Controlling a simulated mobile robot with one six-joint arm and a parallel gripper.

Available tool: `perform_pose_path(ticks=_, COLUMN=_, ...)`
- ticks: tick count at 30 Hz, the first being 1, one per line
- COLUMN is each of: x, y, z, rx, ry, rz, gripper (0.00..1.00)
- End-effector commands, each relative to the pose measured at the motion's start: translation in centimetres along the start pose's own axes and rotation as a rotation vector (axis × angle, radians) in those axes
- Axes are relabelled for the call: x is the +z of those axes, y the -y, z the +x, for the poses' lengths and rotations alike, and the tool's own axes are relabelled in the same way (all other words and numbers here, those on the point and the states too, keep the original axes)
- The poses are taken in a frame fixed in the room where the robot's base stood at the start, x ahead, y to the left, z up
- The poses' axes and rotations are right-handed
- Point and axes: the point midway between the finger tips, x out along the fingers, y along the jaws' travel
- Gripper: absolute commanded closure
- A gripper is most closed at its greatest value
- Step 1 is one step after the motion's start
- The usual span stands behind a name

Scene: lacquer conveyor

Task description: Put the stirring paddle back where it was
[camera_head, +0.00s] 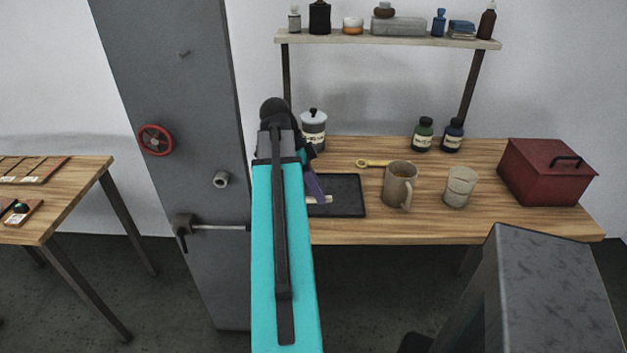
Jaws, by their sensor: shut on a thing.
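My gripper (315,186) is at the left of the workbench, over the dark tray (348,208), mostly hidden behind my teal arm. Its visible part looks purple. It is shut on a pale, slim piece (321,199), which appears to be the stirring paddle. Only a short end of that piece shows, low over the tray. I cannot tell whether it touches the tray. The rest of it is hidden by my arm.
A lidded jar (314,128) stands behind the tray. A yellow tool (373,163), a brown mug (399,185) and a beige cup (459,187) are to the right. Two dark bottles (423,135) and a red box (545,173) stand farther right. A grey column (190,100) with a red wheel (155,140) is left.

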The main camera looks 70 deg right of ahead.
Motion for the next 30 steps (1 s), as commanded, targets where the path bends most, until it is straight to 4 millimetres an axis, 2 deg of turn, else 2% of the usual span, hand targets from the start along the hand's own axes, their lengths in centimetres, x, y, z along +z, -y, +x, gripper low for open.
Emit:
perform_pose_path(ticks=1, x=-0.8, y=-0.2, z=0.2, rx=0.006, ry=0.013, rz=0.017, gripper=1.00)
perform_pose_path(ticks=6, x=-2.2, y=-0.6, z=0.4, rx=0.015, ry=0.043, rz=0.044, gripper=1.00)
perform_pose_path(ticks=20, x=-1.8, y=-0.7, z=0.1, rx=0.013, ry=0.046, rz=0.038, gripper=1.00)
perform_pose_path(ticks=25, x=-1.8, y=0.3, z=-0.1, rx=0.013, ry=0.046, rz=0.035, gripper=1.00)
perform_pose_path(ticks=30, x=-1.8, y=2.2, z=-0.2, rx=0.012, ry=0.046, rz=0.034, gripper=1.00)
